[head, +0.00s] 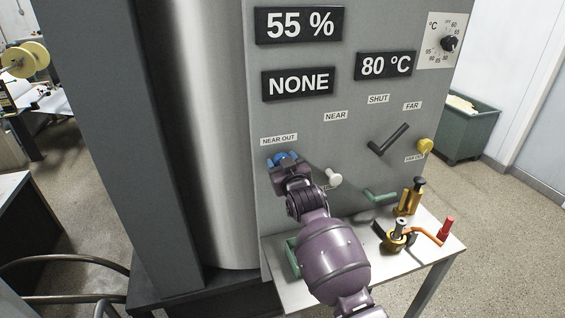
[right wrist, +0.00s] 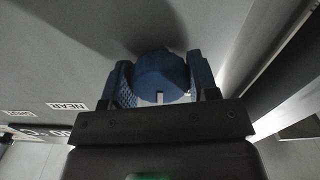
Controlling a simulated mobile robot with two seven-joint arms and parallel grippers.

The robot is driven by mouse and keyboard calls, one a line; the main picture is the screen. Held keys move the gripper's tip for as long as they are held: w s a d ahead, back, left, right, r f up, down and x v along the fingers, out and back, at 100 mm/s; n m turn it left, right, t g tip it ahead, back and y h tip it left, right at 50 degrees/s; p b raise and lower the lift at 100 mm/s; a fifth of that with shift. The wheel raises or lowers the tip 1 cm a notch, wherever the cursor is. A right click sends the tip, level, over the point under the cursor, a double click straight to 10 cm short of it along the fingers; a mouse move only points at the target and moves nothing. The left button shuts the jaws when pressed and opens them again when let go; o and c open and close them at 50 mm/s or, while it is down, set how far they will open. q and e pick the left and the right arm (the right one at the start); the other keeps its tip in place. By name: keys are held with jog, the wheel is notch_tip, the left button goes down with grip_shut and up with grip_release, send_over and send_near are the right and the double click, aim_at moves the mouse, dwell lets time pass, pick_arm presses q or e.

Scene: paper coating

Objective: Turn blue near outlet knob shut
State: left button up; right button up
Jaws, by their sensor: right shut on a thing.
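The blue near outlet knob (head: 283,157) sits on the grey machine panel below the NEAR OUT label (head: 279,140). My right gripper (head: 285,163) reaches up to the panel and is shut on the blue knob. In the right wrist view, the blue knob (right wrist: 160,76) lies between the two blue fingers of the gripper (right wrist: 160,85), with a small white mark on its front. In the head view, the gripper body hides the lower part of the knob. My left gripper is not in view.
A white knob (head: 333,177) is just right of my gripper. A black lever (head: 388,139) and a yellow knob (head: 425,146) are further right on the panel. Displays read 55 %, NONE and 80 °C. A small table (head: 300,296) below holds brass fittings (head: 397,238) and a red-handled part (head: 446,228).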

dwell(0.3)
jog(key=o, duration=0.9)
jog(key=shift+o, duration=0.2)
jog(key=shift+s, duration=0.1)
jog(key=v, duration=1)
jog(key=shift+s, duration=0.3)
jog(key=shift+d, duration=0.1)
